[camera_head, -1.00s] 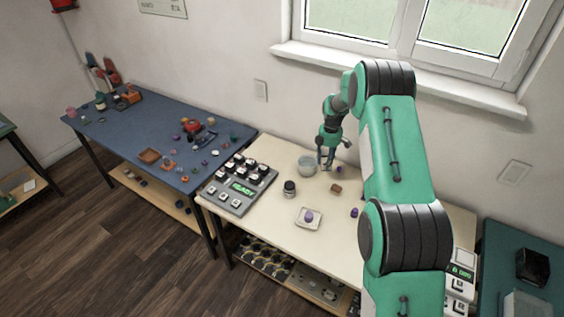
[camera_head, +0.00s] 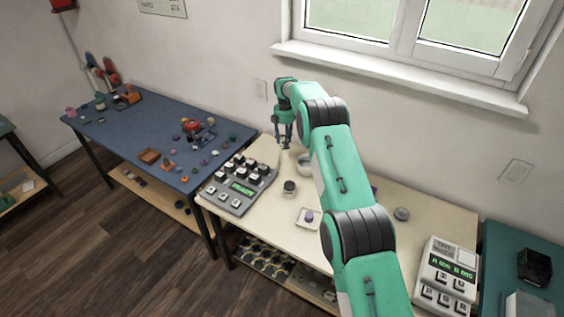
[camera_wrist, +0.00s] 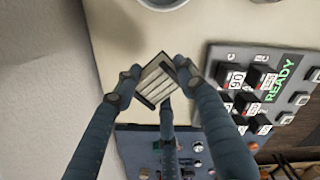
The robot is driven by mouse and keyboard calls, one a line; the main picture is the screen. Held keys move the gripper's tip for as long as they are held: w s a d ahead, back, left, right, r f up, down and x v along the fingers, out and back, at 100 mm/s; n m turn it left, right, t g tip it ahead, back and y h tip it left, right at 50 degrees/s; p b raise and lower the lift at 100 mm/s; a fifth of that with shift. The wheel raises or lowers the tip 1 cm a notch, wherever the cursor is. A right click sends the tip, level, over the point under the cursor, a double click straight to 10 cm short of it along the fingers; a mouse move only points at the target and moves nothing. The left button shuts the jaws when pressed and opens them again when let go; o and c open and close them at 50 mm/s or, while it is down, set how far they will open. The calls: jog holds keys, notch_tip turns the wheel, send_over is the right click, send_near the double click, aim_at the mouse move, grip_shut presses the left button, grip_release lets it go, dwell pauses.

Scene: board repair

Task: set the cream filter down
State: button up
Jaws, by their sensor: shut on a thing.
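The cream filter (camera_wrist: 156,83) is a small pale block with dark ribs, seen between my fingertips in the wrist view. My gripper (camera_wrist: 158,76) is shut on it, a finger on either side. In the head view my gripper (camera_head: 285,145) points down at the back left of the cream table (camera_head: 262,220), behind the grey keypad panel. The filter is too small to make out there. I cannot tell whether it touches the tabletop.
The grey panel (camera_head: 240,187) with black keys and a green READY display stands close by; it also shows in the wrist view (camera_wrist: 225,62). A pale bowl (camera_head: 304,161) and a dark jar (camera_head: 289,187) are to the right. The blue table (camera_head: 130,140) holds several small parts.

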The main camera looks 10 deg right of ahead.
jog(key=shift+w+a, duration=0.35)
jog(key=shift+a, duration=0.2)
jog(key=shift+f+b, duration=0.6)
jog(key=shift+f, duration=2.5)
jog(key=shift+f+b, duration=0.35)
jog(key=shift+f, duration=1.5)
jog(key=shift+f, duration=0.1)
jog(key=o, duration=1.2)
jog(key=shift+c, duration=0.2)
